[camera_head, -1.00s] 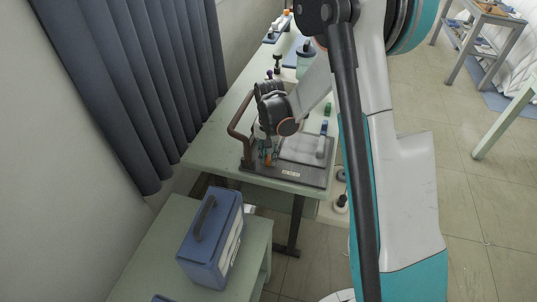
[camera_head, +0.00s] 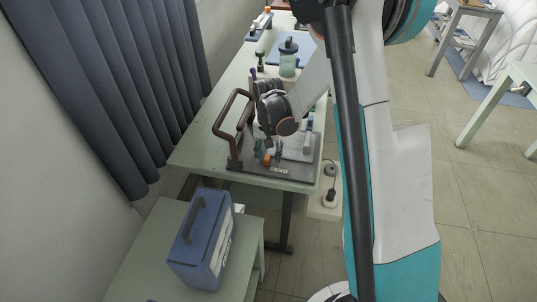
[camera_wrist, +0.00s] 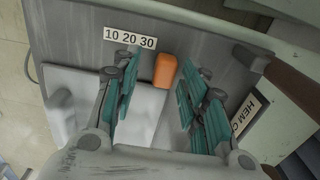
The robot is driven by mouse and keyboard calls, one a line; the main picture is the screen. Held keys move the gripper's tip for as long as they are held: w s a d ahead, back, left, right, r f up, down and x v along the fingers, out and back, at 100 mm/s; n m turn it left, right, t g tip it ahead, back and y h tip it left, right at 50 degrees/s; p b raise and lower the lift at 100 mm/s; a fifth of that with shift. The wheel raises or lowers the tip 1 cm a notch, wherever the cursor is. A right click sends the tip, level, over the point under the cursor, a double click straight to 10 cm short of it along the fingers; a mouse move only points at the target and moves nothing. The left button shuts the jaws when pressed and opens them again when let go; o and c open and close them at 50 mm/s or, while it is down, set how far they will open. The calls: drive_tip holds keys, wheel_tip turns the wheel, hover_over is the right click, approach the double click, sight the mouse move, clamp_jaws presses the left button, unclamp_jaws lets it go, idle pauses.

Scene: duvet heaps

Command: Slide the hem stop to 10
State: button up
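The orange hem stop (camera_wrist: 165,70) is a small rounded block on the grey fixture board (camera_wrist: 80,35). In the wrist view it sits just right of and below the "30" on the white scale label (camera_wrist: 130,37), which reads 10, 20, 30 from left to right. My gripper (camera_wrist: 160,74) is open, with one teal finger on each side of the stop; gaps show between it and both fingers. In the head view my gripper (camera_head: 271,153) is low over the board (camera_head: 260,168), and the orange stop (camera_head: 267,160) is partly hidden.
A brown handle (camera_head: 224,125) rises at the board's left; it shows at right in the wrist view (camera_wrist: 290,80), beside a cut-off "HEM C" label (camera_wrist: 246,112). A pale plate (camera_wrist: 85,85) lies on the board. A jar (camera_head: 288,60) stands behind; a blue box (camera_head: 203,240) is in front.

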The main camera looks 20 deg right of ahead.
sight(269, 158)
wheel_tip(269, 158, up, 12)
idle(0.5)
idle(0.3)
drive_tip(key=s+a+r+n+t, duration=0.2)
drive_tip(key=s+r+n+t, duration=0.1)
drive_tip(key=s+r, duration=0.75)
drive_tip(key=s+a+r+n+t, duration=0.1)
drive_tip(key=s+n+t, duration=0.2)
drive_tip(key=s, duration=0.8)
drive_tip(key=shift+s+a+r+n+t, duration=0.15)
drive_tip(key=shift+s+a+n+t, duration=0.2)
drive_tip(key=shift+t, duration=0.25)
drive_tip(key=shift+c, duration=0.2)
idle(1.5)
